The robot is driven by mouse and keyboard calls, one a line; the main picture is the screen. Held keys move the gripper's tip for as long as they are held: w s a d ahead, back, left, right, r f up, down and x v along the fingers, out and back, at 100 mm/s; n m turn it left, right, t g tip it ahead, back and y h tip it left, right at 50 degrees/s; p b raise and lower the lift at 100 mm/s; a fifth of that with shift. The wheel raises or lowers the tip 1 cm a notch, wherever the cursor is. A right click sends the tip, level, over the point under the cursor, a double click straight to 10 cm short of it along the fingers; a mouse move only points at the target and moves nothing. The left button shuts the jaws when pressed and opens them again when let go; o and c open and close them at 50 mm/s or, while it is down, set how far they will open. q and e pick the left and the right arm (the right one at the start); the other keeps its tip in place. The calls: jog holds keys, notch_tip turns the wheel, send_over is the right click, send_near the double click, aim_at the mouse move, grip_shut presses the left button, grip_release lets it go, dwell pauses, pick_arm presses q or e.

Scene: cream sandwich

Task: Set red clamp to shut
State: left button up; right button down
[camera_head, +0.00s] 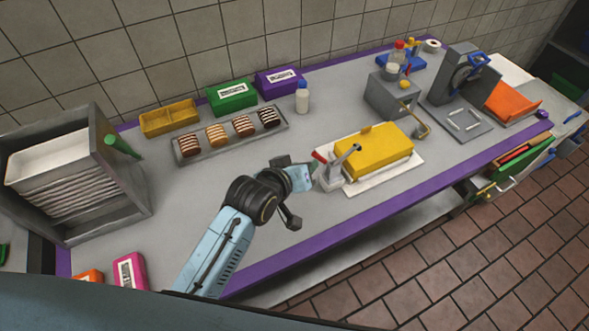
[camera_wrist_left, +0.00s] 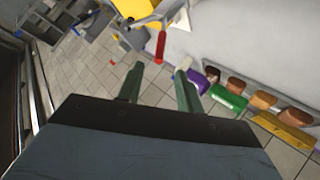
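The red clamp (camera_head: 319,157) is a small grey metal clamp with a red-tipped handle. It is mounted at the left end of a white base plate, beside a yellow lidded box (camera_head: 374,152). In the left wrist view its red handle (camera_wrist_left: 160,46) stands out just beyond and between my fingertips, with the yellow box behind it. My left gripper (camera_wrist_left: 160,72) is open, and nothing shows between its fingers. In the head view it is just left of the clamp; whether it touches is unclear. My right gripper is in neither view.
A grey tray (camera_head: 231,136) of striped bars lies behind my left gripper. A white bottle (camera_head: 302,99) and a grey machine (camera_head: 391,94) stand behind the box. A grey rack (camera_head: 120,190) stands at left. The counter's purple front edge (camera_head: 330,238) is close; bare counter lies left of the clamp.

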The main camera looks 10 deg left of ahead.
pick_arm(q)
jog(key=shift+v, duration=1.75)
jog(key=shift+c, duration=0.5)
jog(key=shift+w+f, duration=0.1)
jog(key=shift+c, duration=1.3)
jog(key=d+f+t+h+b, duration=0.1)
jog(key=b, duration=0.1)
jog(key=w+d+f+t+h+b, duration=0.1)
jog(key=h+b, duration=0.1)
jog(key=b, duration=0.1)
jog(key=shift+w+d+f+n+b, duration=0.2)
jog(key=shift+d+f+n+b, duration=0.05)
jog(key=shift+f+n+b, duration=0.15)
grip_shut()
jog(key=n+t+h+b, duration=0.25)
jog(key=h+b, duration=0.25)
jog(key=b, duration=0.3)
send_near(323, 160)
jog(key=s+d+r, duration=0.1)
jog(key=s, duration=0.1)
jog(key=a+f+n+t+h+b, duration=0.1)
jog(key=a+f+n+h+b, duration=0.15)
jog(key=a+n+b, duration=0.3)
jog(key=r+p+x, duration=0.1)
jog(key=p+x, duration=0.1)
jog(key=x, duration=0.7)
jog(key=shift+m, duration=0.3)
